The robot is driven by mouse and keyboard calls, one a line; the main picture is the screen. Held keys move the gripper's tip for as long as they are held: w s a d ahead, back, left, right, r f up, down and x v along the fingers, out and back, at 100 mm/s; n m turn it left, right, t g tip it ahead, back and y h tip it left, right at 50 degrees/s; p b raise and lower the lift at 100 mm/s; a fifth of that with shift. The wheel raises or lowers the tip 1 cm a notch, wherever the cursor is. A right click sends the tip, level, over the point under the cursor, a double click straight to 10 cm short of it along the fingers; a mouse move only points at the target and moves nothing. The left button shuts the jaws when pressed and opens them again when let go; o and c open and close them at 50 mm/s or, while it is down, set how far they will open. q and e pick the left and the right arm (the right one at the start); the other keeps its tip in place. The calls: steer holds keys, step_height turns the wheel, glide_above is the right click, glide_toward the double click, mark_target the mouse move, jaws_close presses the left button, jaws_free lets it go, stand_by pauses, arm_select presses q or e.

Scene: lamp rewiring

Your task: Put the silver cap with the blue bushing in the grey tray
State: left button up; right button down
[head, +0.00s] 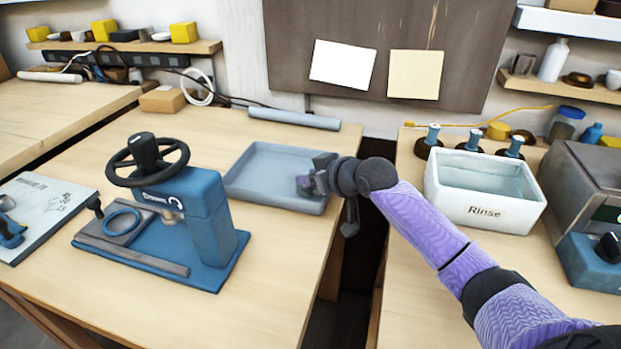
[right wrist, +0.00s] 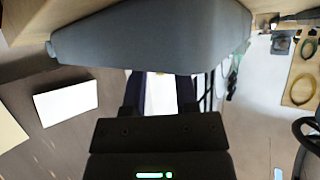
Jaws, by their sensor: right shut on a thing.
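The grey tray (head: 262,165) lies on the left bench, near its back right edge, and its visible floor looks empty. It also fills the top of the right wrist view (right wrist: 150,35). My right gripper (head: 306,184) reaches in from the right, with its fingertips over the tray's right side. In the right wrist view its two dark fingers (right wrist: 161,95) are shut on a pale silver-white piece (right wrist: 160,96), which looks like the silver cap. I cannot make out a blue bushing on it; the fingers and the tray hide part. My left gripper is not in view.
A blue press (head: 195,215) with a black handwheel stands left of the tray. A grey roll (head: 294,118) lies behind it. A white Rinse bin (head: 487,190) stands right of my arm, across a gap between benches. Three blue-topped pieces (head: 474,139) stand behind the bin.

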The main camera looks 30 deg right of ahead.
steer(key=shift+f, duration=0.1)
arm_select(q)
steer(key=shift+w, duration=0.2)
arm_select(e)
steer(key=shift+c, duration=1.9)
jaws_free()
steer(key=shift+r, duration=0.2)
arm_select(q)
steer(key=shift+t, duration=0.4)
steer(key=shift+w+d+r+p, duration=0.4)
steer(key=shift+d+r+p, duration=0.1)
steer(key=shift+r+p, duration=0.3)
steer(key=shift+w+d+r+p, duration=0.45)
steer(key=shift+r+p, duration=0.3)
steer(key=shift+p, duration=0.1)
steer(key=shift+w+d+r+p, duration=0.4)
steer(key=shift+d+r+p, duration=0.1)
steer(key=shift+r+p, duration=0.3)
arm_select(e)
steer(key=v, duration=1.2)
